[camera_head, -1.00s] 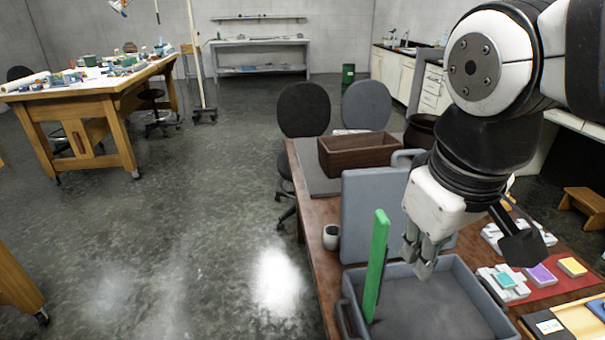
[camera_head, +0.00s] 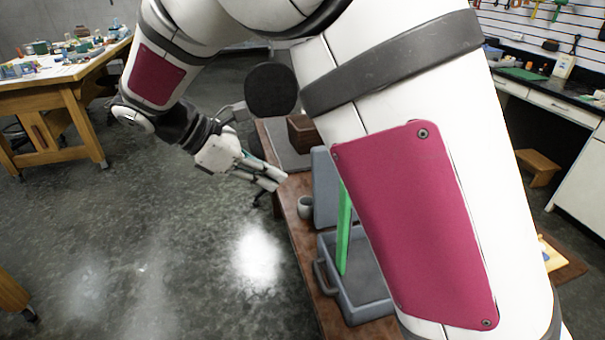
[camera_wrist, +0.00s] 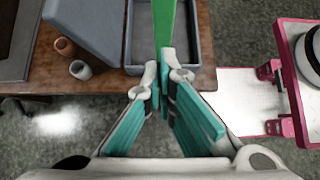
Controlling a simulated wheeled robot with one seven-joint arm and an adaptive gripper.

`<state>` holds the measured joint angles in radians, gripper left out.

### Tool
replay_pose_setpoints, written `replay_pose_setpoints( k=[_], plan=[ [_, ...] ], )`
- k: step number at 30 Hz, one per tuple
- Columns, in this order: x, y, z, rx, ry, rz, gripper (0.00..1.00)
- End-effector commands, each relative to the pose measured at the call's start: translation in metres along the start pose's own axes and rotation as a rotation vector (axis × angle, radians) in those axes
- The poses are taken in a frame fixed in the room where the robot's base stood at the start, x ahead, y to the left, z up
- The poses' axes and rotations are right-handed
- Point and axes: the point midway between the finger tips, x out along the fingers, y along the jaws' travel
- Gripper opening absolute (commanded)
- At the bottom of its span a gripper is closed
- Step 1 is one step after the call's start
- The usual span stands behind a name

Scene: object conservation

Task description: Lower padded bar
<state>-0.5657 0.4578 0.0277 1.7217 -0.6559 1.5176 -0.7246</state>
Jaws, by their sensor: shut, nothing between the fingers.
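My arm hides much of the case's right side. My gripper (camera_head: 277,182) is shut and empty, out to the left of the bar and apart from it, beside the table's left edge. In the wrist view, the green bar (camera_wrist: 164,25) rises beyond my fingertips (camera_wrist: 163,82), and part of the case (camera_wrist: 203,45) shows behind it.
A cup (camera_head: 305,208) stands near the table edge beside the case's raised lid (camera_head: 325,185). A brown box (camera_head: 301,135) is farther back. A dark chair (camera_head: 271,90) stands behind my gripper. Open floor (camera_head: 150,245) lies left of the table.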

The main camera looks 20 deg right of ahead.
Motion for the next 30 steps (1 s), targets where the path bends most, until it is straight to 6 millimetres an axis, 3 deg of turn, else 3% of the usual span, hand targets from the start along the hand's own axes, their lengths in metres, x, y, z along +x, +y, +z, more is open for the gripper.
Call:
replay_pose_setpoints(
  k=[8,21,30],
  plan=[
    [0.016,0.002,-0.003,-0.023,-0.019,0.002,0.00],
    [0.099,0.001,-0.002,-0.022,-0.018,0.001,0.00],
    [0.123,0.002,0.023,-0.021,-0.015,0.004,0.00]
  ],
)
